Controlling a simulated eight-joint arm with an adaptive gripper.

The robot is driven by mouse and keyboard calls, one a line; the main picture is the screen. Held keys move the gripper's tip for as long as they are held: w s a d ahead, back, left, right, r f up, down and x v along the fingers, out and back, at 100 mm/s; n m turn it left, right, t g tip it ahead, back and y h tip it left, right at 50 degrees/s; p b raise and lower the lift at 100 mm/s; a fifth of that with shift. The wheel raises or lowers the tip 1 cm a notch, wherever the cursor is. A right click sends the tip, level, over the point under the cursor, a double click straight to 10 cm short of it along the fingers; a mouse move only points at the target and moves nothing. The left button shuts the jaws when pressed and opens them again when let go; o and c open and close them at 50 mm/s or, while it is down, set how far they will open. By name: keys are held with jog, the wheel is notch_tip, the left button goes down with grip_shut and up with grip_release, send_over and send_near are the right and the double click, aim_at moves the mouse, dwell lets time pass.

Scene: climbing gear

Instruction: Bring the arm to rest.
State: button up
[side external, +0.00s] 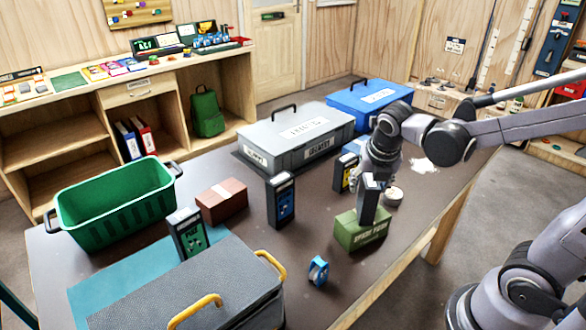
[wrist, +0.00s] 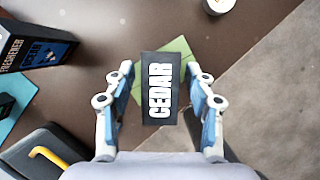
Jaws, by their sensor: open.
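My gripper (side external: 372,172) is open, just above a dark upright box (side external: 368,203) that stands on a green box (side external: 358,232) near the table's right edge. In the wrist view, my gripper (wrist: 160,78) has one blue-padded finger on each side of this dark box (wrist: 148,100), whose top reads "CEDAR". Gaps show between the fingers and the box. Part of the green box (wrist: 180,50) shows beneath it. The fingertips are partly hidden in the side view.
On the table (side external: 322,255) are a green bin (side external: 115,212), a brown box (side external: 222,200), similar dark boxes (side external: 281,200) (side external: 187,236), a grey case (side external: 290,150), a blue case (side external: 370,98), a dark case (side external: 190,290) with yellow handles, a blue roll (side external: 318,271) and a white round item (side external: 393,195).

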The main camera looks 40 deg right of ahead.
jog(key=v, duration=0.9)
jog(key=x, duration=1.2)
jog(key=shift+f, duration=0.1)
jog(key=shift+r, duration=2.25)
jog(key=shift+s+d+r, duration=0.35)
jog(key=shift+s, duration=0.05)
